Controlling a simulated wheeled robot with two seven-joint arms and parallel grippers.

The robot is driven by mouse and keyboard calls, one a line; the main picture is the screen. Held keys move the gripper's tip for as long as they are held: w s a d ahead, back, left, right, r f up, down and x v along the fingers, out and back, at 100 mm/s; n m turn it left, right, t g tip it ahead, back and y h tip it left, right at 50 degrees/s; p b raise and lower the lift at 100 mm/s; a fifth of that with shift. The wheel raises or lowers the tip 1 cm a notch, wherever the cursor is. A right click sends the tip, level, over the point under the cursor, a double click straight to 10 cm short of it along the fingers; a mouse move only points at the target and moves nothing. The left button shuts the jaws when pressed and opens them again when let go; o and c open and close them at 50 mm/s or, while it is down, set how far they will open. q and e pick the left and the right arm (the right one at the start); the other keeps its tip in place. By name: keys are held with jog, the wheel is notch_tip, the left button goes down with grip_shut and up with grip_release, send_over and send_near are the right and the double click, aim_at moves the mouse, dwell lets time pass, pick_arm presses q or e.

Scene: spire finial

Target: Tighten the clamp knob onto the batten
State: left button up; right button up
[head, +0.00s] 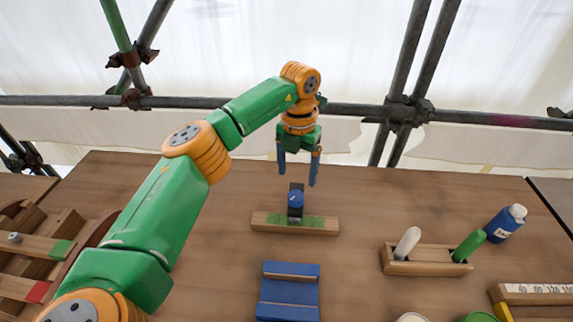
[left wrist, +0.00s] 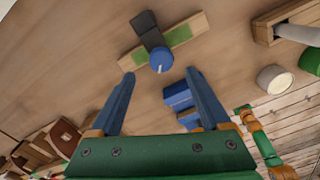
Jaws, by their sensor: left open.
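The clamp knob (head: 296,198) is blue and round and sits on a dark clamp body (head: 296,214) at the batten. The batten (head: 262,221) is a light wooden strip with green patches, lying on the table. My left gripper (head: 298,183) is open and empty above and behind the knob, its blue fingers pointing down. In the left wrist view the knob (left wrist: 162,60) shows ahead of the open fingertips, roughly midway between them, with a white mark on its face. It is apart from both fingers. My right gripper is not in view.
A blue block (head: 288,298) lies in front of the batten. A wooden holder (head: 428,269) with a white and a green stick stands to the right, beside a blue bottle (head: 505,223). Wooden racks (head: 30,245) fill the left. Scaffold tubes cross behind the table.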

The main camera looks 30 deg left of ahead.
aim_at(296, 196)
pick_arm(q)
jog(key=f, duration=0.2)
jog(key=f+p, duration=0.1)
jog(key=f, duration=0.2)
jog(key=shift+s+d+f+p, duration=0.1)
jog(key=shift+s+f+p, duration=0.25)
jog(key=shift+s+p, duration=0.05)
jog(key=shift+w+f, duration=0.2)
jog(key=shift+f, duration=0.4)
grip_shut()
